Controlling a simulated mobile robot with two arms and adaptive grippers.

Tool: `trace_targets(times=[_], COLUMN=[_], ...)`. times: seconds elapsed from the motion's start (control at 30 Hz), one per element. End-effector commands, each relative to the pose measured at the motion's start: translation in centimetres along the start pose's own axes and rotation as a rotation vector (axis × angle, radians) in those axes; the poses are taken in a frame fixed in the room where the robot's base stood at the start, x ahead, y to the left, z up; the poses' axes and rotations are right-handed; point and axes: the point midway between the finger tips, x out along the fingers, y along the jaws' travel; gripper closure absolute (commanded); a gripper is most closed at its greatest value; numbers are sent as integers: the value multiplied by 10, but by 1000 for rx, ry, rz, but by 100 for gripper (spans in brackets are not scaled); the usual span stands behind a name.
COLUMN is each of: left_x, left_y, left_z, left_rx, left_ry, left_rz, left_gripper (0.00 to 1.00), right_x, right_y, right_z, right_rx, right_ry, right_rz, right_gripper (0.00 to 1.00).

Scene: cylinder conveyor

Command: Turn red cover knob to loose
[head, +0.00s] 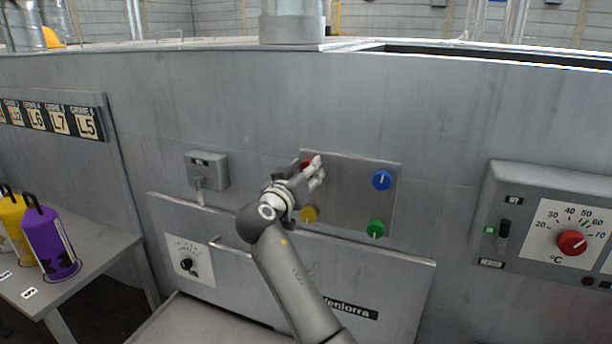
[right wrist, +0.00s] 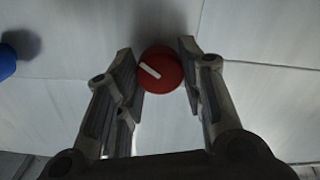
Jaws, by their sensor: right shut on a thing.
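The red cover knob (head: 305,163) is at the upper left of a square metal cover plate (head: 345,190) and is partly hidden by my right gripper (head: 315,170). In the right wrist view the red knob (right wrist: 161,72) sits between the two fingers of my right gripper (right wrist: 164,78), and its white mark runs diagonally. The right gripper is shut on it. Blue (head: 382,180), green (head: 375,229) and yellow (head: 309,214) knobs are at the plate's other corners; my right gripper and arm stand close to the yellow one. My left gripper is not in view.
A heater panel with a red dial (head: 572,242) is on the right. A grey switch box (head: 206,171) and a small dial (head: 187,264) are left of the plate. A handled drawer front (head: 400,278) lies below. Purple (head: 48,242) and yellow (head: 12,215) cylinders stand on a left table.

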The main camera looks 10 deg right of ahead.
Motion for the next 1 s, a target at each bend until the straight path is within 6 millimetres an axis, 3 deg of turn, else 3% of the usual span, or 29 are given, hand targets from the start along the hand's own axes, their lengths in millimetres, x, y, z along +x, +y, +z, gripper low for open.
trace_targets(times=[0.47,1.0], left_x=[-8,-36], left_y=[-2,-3], left_z=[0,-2], left_rx=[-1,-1], left_ry=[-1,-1], left_rz=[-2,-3], left_gripper=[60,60], right_x=[0,0], right_y=[1,1], right_z=[-4,-6], right_rx=[-452,-966], right_ry=[6,6], right_rz=[2,4], right_gripper=[88,88])
